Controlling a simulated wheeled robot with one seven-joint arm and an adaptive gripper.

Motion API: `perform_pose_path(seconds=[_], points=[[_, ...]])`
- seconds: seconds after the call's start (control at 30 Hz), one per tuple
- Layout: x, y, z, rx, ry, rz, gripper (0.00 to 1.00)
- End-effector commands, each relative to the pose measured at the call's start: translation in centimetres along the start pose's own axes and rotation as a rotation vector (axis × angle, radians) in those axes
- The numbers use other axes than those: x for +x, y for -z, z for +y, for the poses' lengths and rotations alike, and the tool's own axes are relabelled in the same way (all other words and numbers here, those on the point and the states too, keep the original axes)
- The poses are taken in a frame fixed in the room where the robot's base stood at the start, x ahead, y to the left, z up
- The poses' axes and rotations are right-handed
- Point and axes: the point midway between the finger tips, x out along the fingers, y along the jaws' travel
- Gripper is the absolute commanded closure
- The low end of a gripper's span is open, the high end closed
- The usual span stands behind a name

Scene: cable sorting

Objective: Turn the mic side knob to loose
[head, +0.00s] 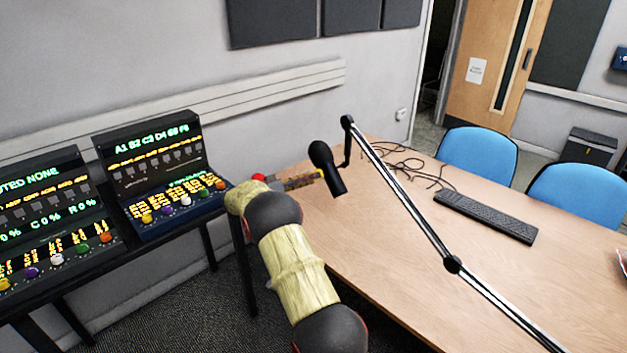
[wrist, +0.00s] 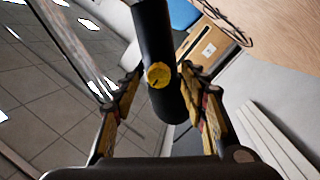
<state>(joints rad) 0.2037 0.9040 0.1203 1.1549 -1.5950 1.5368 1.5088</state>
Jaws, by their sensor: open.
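The black microphone (head: 327,168) hangs from a jointed boom arm (head: 400,195) over the wooden table (head: 590,260). The microphone also shows in the wrist view (wrist: 155,45), coming down from the top. Its side knob (wrist: 159,76) is a round yellow disc with a dark mark, facing the wrist camera.
Two mixer consoles (head: 160,172) with lit displays stand on a dark stand at the left. Loose cables (head: 400,166) and a black keyboard-like strip (head: 485,217) lie on the table. Blue chairs (head: 478,158) stand behind it.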

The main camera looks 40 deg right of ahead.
Motion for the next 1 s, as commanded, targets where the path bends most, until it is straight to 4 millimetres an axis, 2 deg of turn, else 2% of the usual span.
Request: perform_pose_path(seconds=[0.2,0.5,1.0], points=[[1.8,0.0,0.0,0.000,-0.001,0.000,0.57],[2.0,0.1,0.0,-0.001,0.000,0.000,0.57],[1.9,0.1,0.0,-0.001,0.001,0.000,0.86]])
